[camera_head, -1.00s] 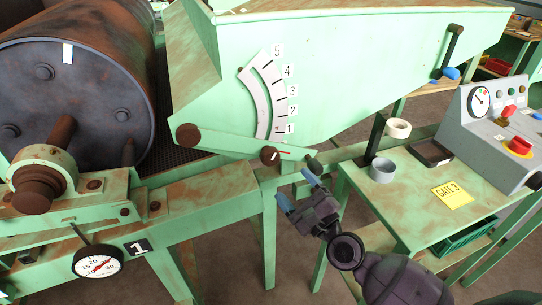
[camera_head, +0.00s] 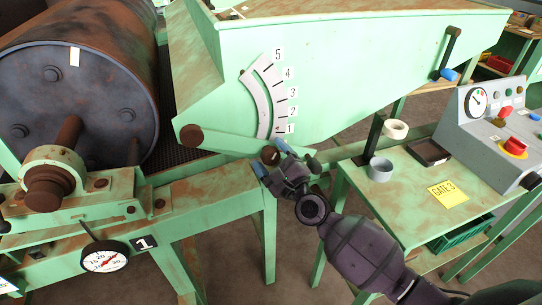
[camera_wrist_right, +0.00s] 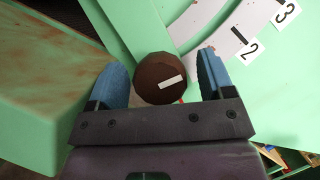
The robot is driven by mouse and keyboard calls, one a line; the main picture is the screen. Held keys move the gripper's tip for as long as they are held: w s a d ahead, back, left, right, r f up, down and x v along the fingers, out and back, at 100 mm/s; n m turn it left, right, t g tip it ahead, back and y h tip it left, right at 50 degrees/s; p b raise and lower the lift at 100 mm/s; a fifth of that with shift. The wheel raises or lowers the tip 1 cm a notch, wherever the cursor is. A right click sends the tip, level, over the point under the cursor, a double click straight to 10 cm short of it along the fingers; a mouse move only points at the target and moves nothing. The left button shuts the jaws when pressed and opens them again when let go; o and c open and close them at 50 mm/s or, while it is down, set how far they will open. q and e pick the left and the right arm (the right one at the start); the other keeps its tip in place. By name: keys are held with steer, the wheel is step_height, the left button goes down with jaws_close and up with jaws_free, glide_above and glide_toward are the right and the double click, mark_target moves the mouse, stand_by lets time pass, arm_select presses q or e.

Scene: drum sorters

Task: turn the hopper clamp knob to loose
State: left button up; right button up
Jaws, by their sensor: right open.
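The clamp knob (camera_head: 270,155) is a round dark brown knob at the lower end of the hopper's curved scale (camera_head: 262,98). In the right wrist view the knob (camera_wrist_right: 160,76) shows a white mark on its face, tilted slightly up to the right. My right gripper (camera_head: 287,165) is open at the knob, partly hiding it in the head view. In the wrist view its two blue fingers stand on either side of the knob, with visible gaps. My left gripper does not show.
A green lever bar (camera_head: 225,143) runs left from the knob. The green hopper (camera_head: 350,80) rises behind. A side table with a grey cup (camera_head: 380,169), a yellow GATE 3 card (camera_head: 448,193) and a control box (camera_head: 497,140) stands at the right.

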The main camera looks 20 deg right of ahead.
steer(key=c, duration=0.9)
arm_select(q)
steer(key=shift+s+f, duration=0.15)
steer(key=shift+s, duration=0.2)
